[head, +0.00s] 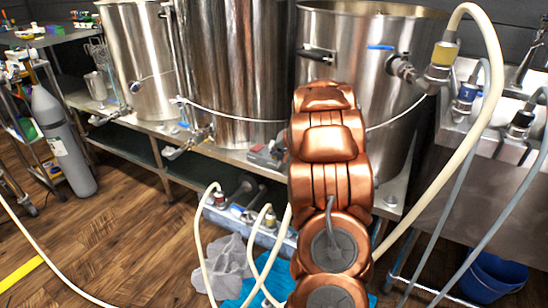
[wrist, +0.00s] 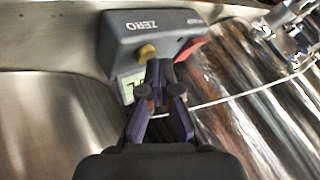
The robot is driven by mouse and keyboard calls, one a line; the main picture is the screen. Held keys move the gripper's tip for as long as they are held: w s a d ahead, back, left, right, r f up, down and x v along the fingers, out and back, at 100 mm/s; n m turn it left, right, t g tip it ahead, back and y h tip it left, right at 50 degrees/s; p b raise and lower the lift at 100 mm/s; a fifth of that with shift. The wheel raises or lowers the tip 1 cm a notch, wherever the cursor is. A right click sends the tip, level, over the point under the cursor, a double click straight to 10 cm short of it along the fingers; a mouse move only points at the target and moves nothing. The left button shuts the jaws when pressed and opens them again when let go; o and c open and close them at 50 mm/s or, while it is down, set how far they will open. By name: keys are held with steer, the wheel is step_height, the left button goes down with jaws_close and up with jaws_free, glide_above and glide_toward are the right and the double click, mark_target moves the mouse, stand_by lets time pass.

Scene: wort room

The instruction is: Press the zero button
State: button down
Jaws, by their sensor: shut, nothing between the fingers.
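A grey box-shaped device (wrist: 120,42) sits on the metal bench in the wrist view, with the word ZERO printed upside down on it. A yellow button (wrist: 147,52) lies by that word, and a red button (wrist: 188,48) lies to its right. A small display (wrist: 131,88) is partly hidden by my fingers. My gripper (wrist: 160,68) is shut and empty, its fingertips over the device just below and right of the yellow button; I cannot tell whether they touch.
Large steel kettles (head: 232,75) stand on the bench behind the device, with valves (head: 190,142) in front. A pale hose (head: 487,100) loops down on the right. More hoses hang below the bench (head: 245,165). The wooden floor (head: 125,225) is fairly open at left.

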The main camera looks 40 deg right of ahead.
mark_target(276, 156)
steer(key=shift+s+f+b, duration=0.25)
steer(key=shift+f+b, duration=0.35)
steer(key=shift+f, duration=0.25)
stand_by(0.6)
steer(key=shift+d+r, duration=0.1)
steer(key=shift+r, duration=0.1)
steer(key=shift+d+r+p, duration=0.15)
steer(key=shift+r+p, duration=0.2)
steer(key=shift+r, duration=0.15)
steer(key=shift+d+r+p, duration=0.15)
steer(key=shift+r+p, duration=0.2)
steer(key=shift+r, duration=0.15)
steer(key=shift+r+p, duration=0.4)
steer(key=shift+r, duration=0.2)
steer(key=shift+w+a+r+p, duration=0.1)
steer(key=shift+a+r+p, duration=0.05)
steer(key=shift+r+p, duration=0.65)
steer(key=shift+w+a+r+p, duration=0.1)
steer(key=shift+r+p, duration=0.4)
steer(key=shift+r, duration=0.6)
